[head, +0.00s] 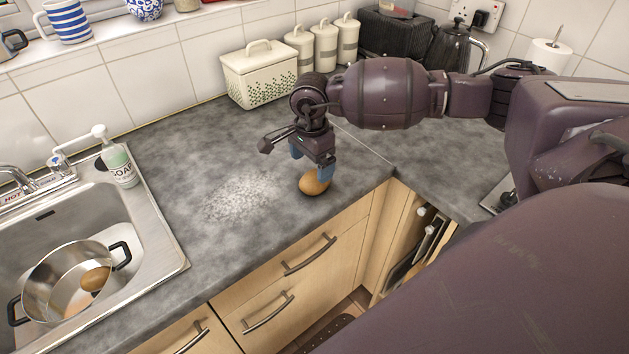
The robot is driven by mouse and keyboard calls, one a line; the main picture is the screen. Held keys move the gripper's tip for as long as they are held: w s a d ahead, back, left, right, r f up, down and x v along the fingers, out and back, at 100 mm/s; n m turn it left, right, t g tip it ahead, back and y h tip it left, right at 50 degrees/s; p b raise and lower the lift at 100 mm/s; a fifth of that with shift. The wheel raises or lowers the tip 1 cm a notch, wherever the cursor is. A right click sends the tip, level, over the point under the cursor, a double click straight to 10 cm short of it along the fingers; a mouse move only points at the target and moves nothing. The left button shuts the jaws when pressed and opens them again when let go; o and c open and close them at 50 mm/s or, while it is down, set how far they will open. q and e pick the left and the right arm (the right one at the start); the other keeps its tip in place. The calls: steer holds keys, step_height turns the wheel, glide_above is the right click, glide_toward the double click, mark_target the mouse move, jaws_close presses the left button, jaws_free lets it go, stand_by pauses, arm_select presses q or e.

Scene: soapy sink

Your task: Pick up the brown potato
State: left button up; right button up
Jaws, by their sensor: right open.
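A brown potato (314,184) lies on the grey worktop near its front edge, right of a pale speckled patch. My right gripper (311,166) points down directly over it, with its blue fingertips close above or around its top. The jaws are open, and I cannot tell whether they touch the potato. A second brown potato (96,278) lies in a metal pot (60,262) in the sink. My left gripper is not in view.
The steel sink (165,250) is at the left, with a soap bottle (118,165) at its back edge. A cream bread bin (258,82) and several canisters (325,48) stand along the wall. The worktop (190,130) between is mostly clear. Drawers with handles (309,257) lie below the front edge.

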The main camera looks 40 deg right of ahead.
mark_target(315, 175)
steer(key=f, duration=0.3)
steer(key=shift+s+d+f+p, duration=0.25)
steer(key=shift+s+f+p, duration=0.1)
steer(key=shift+f+p, duration=0.05)
steer(key=shift+f, duration=0.6)
steer(key=c, duration=1.1)
steer(key=shift+w+r, duration=0.1)
steer(key=shift+r, duration=0.05)
